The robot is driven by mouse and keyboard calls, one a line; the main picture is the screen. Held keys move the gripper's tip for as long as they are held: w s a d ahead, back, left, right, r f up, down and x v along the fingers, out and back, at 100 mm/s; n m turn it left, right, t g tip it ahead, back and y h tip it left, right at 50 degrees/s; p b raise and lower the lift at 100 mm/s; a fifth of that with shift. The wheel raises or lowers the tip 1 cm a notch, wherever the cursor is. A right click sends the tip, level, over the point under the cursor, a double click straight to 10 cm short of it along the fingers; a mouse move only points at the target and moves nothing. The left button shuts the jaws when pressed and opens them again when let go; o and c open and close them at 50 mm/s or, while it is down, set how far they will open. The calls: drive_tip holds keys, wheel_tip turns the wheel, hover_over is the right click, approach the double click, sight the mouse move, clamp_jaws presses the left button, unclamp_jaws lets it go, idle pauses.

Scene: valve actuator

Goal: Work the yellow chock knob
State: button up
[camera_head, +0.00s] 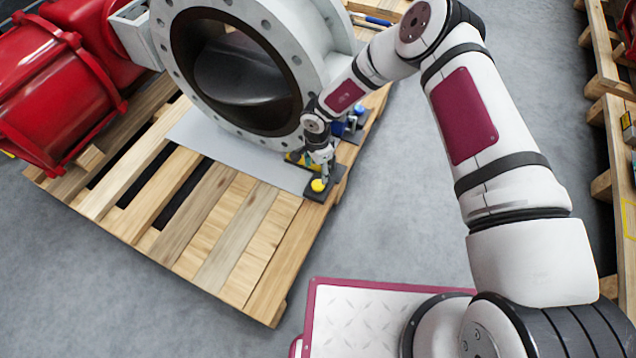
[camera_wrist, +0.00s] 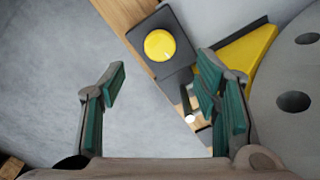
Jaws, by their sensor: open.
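The yellow chock knob (camera_head: 318,185) is a small round knob on a dark flat plate (camera_head: 331,192) near the pallet's right edge. In the wrist view the knob (camera_wrist: 160,45) shows at the upper middle, on its dark plate (camera_wrist: 178,72). My gripper (camera_head: 323,168) is beside and just above the knob in the head view. In the wrist view my gripper (camera_wrist: 160,90) has its two green-padded fingers spread wide apart with nothing between them. The knob appears beyond the fingertips, nearer the right finger. I cannot tell the exact gap to it.
A yellow wedge (camera_wrist: 245,58) lies right of the knob, beside the grey flanged valve body (camera_head: 170,60). Blue-topped parts (camera_head: 357,110) stand behind my gripper. The red actuator (camera_head: 60,90) is at the left on the wooden pallet (camera_head: 215,235). Grey floor (camera_head: 410,200) is clear right of the pallet.

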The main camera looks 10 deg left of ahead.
sight(318, 184)
wheel_tip(318, 184, down, 8)
drive_tip(key=b, duration=0.3)
drive_tip(key=shift+f, duration=0.25)
drive_tip(key=c, duration=1.1)
